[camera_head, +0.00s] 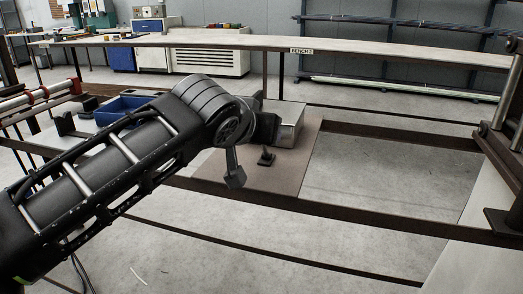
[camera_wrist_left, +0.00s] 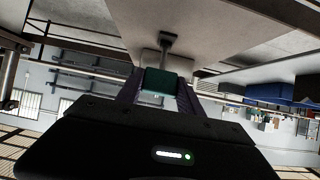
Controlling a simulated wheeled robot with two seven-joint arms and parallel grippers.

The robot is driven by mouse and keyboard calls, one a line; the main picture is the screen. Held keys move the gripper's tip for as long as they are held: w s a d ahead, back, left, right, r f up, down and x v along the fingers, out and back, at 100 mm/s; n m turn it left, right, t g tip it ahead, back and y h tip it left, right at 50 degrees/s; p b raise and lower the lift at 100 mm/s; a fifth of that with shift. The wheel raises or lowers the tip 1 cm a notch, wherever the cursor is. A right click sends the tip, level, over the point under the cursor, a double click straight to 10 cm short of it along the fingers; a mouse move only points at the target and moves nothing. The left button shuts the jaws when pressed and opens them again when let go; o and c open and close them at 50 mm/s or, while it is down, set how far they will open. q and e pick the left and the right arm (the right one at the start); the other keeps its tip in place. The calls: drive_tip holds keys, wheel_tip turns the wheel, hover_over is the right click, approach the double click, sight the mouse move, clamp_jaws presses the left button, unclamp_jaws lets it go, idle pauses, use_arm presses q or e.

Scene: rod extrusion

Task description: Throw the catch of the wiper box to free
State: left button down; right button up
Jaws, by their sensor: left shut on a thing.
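The wiper box appears to be the silver-grey box (camera_head: 290,127) on a brownish plate (camera_head: 296,170) in the head view; my left gripper partly covers its left side. My left gripper (camera_head: 266,128) is up against that side. In the left wrist view, which is upside down, my left gripper (camera_wrist_left: 158,88) is shut on a dark green block (camera_wrist_left: 160,82), with a pale box part (camera_wrist_left: 152,58) just beyond. I cannot tell whether the green block is the catch. A small black upright piece (camera_head: 266,158) stands on the plate in front of the box. My right gripper is not in view.
The plate lies across a brown metal frame (camera_head: 400,140), with open gaps showing the floor. A blue bin (camera_head: 122,106) stands to the left behind my arm. A long bench (camera_head: 290,42) runs across the back. The plate's front right part is clear.

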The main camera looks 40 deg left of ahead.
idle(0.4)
use_arm(q)
drive_tip(key=c, duration=0.8)
unclamp_jaws()
drive_tip(key=shift+s, duration=0.1)
drive_tip(key=shift+o, duration=0.2)
drive_tip(key=v, duration=0.7)
drive_tip(key=shift+s+p, duration=0.35)
drive_tip(key=shift+p, duration=0.05)
drive_tip(key=shift+d+r, duration=0.1)
